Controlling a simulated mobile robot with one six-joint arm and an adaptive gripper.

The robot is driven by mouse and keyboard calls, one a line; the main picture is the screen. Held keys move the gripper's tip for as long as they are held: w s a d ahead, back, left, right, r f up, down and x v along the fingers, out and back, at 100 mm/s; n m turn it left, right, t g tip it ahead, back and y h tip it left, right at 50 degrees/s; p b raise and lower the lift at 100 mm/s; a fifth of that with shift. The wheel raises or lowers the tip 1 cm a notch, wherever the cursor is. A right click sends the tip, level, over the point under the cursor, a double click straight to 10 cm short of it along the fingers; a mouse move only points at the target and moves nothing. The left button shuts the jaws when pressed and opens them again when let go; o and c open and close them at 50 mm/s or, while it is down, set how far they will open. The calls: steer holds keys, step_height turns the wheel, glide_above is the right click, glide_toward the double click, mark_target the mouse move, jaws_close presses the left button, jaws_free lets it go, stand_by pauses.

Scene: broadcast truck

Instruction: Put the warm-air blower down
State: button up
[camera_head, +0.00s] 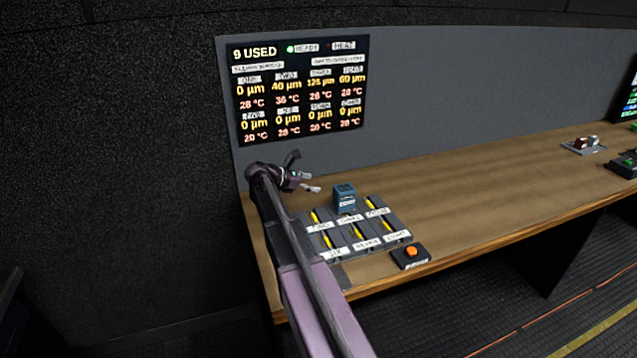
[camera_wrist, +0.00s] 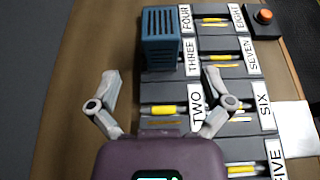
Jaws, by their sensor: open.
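A blue box with a slotted vent face, which looks like the warm-air blower (camera_head: 344,199), stands upright at the back edge of the dark tray of labelled slots. In the wrist view the blower (camera_wrist: 161,40) is beyond my fingertips, beside the labels THREE and FOUR. My gripper (camera_head: 304,172) is open and empty, above the left back part of the tray. In the wrist view its fingers (camera_wrist: 162,78) are spread apart, with the blower ahead of the gap and not between them. The blower's underside is hidden.
The slot tray (camera_head: 350,243) holds several yellow-marked pieces. A box with an orange button (camera_head: 410,255) sits at its front right. A display panel (camera_head: 300,88) is on the wall behind. The wooden desk (camera_head: 480,195) is clear to the right, up to small devices (camera_head: 584,145).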

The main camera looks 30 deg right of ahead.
stand_by(0.6)
